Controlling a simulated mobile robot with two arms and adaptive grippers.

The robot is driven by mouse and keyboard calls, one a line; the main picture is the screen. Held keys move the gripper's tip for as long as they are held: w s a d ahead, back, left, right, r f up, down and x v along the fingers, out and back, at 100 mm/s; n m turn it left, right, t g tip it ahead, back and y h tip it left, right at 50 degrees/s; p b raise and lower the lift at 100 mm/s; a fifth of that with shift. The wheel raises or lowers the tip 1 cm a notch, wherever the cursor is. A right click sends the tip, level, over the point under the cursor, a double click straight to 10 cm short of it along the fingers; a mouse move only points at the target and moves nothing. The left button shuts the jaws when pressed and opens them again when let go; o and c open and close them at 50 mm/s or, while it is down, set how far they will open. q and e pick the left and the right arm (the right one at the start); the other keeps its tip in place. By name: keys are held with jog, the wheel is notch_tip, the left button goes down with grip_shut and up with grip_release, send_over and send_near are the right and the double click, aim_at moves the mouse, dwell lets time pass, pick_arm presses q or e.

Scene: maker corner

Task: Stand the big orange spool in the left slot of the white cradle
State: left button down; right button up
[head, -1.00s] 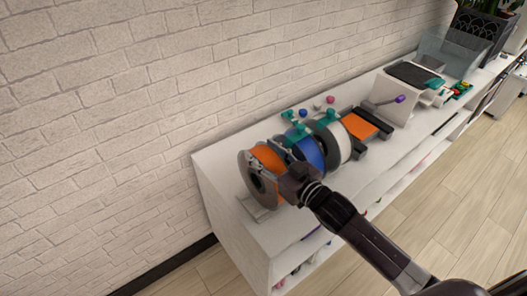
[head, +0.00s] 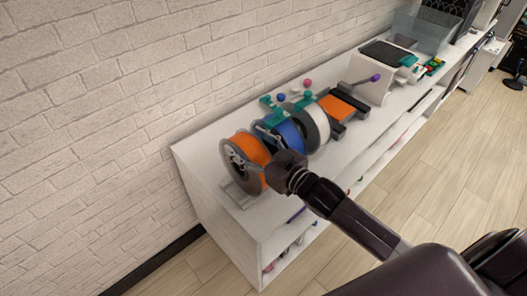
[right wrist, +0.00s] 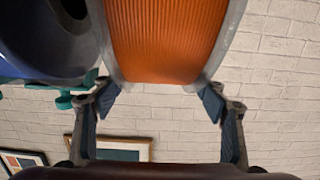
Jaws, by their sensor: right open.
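The big orange spool (head: 243,150), with grey flanges, stands upright at the left end of the white cradle (head: 238,197), whose low edge shows beneath it. A blue spool (head: 291,136) and a white spool (head: 317,122) stand to its right. My right gripper (head: 279,172) is in front of the orange spool, on its right side. In the right wrist view, the open fingers (right wrist: 161,98) point at the orange spool (right wrist: 168,38), which fills the space just beyond the fingertips; nothing is held. The spool's foot in the slot is partly hidden. My left gripper is not in view.
The white shelf top (head: 200,150) runs along a brick wall. The blue spool (right wrist: 45,35) stands close beside the gripper in the wrist view.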

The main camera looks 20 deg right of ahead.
jog(key=v, duration=1)
jog(key=s+d+f+m+g+h, duration=0.15)
jog(key=s+f+g+h, duration=0.45)
jog(key=f, duration=0.6)
jog(key=s+a+f+g, duration=0.1)
jog(key=s+f+g, duration=0.2)
jog(key=s, duration=0.5)
jog(key=s+a+f+g, duration=0.1)
jog(key=s+f+g, duration=0.15)
jog(key=s, duration=0.55)
notch_tip(320, 180, down, 25)
jog(key=g, duration=0.2)
jog(key=s+d+f+g, duration=0.1)
jog(key=s+d+f, duration=0.2)
jog(key=s+f, duration=1.4)
jog(key=shift+s, duration=0.7)
